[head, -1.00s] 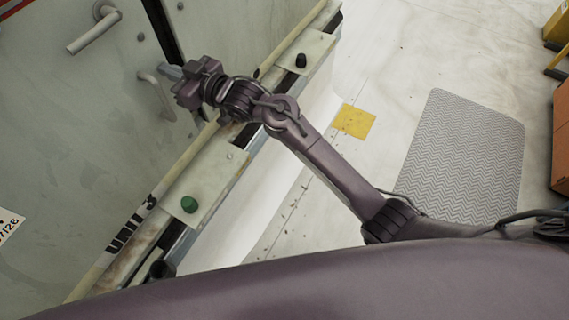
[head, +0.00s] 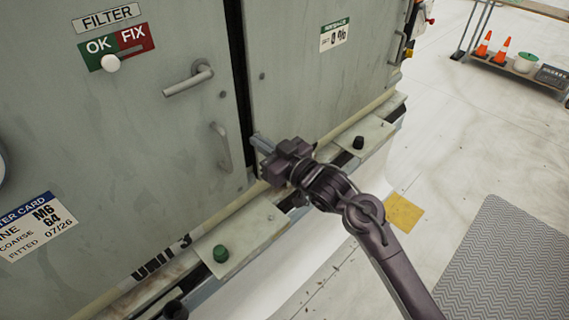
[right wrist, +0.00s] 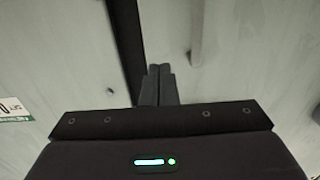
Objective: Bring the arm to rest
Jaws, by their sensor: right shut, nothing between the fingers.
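My right arm (head: 385,250) reaches up from the bottom of the head view toward the grey cabinet (head: 190,120). My right gripper (head: 262,144) is shut and empty, in front of the lower part of the dark gap between the two cabinet doors. In the right wrist view its fingers (right wrist: 159,84) are together, with the grey doors and dark gap beyond. I cannot tell whether the fingertips touch the cabinet. My left gripper is not in view.
The left door has a lever handle (head: 188,80), a pull handle (head: 221,148) and a FILTER OK/FIX sign (head: 115,46). A ledge carries a green knob (head: 221,253) and a black knob (head: 358,142). A grey mat (head: 510,270), yellow floor patch (head: 403,212) and cart with cones (head: 515,65) are right.

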